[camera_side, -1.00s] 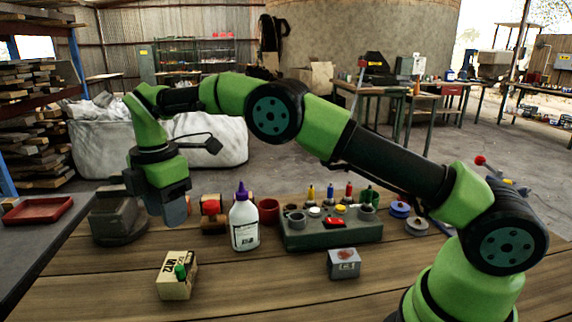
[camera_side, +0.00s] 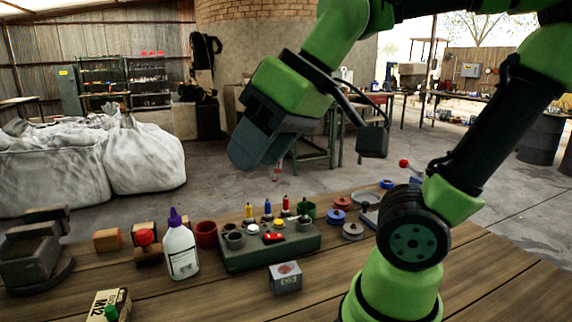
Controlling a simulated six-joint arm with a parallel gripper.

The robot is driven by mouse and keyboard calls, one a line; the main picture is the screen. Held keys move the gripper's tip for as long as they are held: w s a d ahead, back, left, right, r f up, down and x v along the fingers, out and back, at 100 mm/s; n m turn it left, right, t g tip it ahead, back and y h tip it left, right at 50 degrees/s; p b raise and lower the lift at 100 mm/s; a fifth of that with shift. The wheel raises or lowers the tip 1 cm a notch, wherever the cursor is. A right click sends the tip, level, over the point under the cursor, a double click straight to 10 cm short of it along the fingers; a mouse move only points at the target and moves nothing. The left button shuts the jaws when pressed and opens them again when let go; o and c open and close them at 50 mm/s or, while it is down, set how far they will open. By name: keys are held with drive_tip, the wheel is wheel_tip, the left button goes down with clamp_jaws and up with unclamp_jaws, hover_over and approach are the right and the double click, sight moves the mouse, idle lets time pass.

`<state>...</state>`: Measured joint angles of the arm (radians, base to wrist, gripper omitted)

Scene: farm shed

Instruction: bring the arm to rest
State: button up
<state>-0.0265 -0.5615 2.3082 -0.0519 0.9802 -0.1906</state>
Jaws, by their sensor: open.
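My arm is green and black, folded up high at the right of the side view. My gripper (camera_side: 258,147) hangs in the air above the far edge of the wooden workbench (camera_side: 215,290), well clear of everything on it. Its dark grey jaws point down and to the left. They are open, with nothing seen between them, though the gap is mostly hidden from this side.
On the bench stand a white bottle with a purple cap (camera_side: 181,250), a grey-green holder block (camera_side: 268,246), a small grey box (camera_side: 285,278), an M12 carton (camera_side: 106,305) and a vise (camera_side: 36,250). Spools (camera_side: 341,210) lie beside my base. The air around my gripper is clear.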

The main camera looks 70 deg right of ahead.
drive_tip(key=s+f+m, duration=0.2)
drive_tip(key=s, duration=0.1)
drive_tip(key=shift+s+d+m+t, duration=0.1)
drive_tip(key=shift+d+m+t, duration=0.05)
drive_tip(key=shift+m+t, duration=0.2)
idle(1.3)
drive_tip(key=shift+o, duration=0.6)
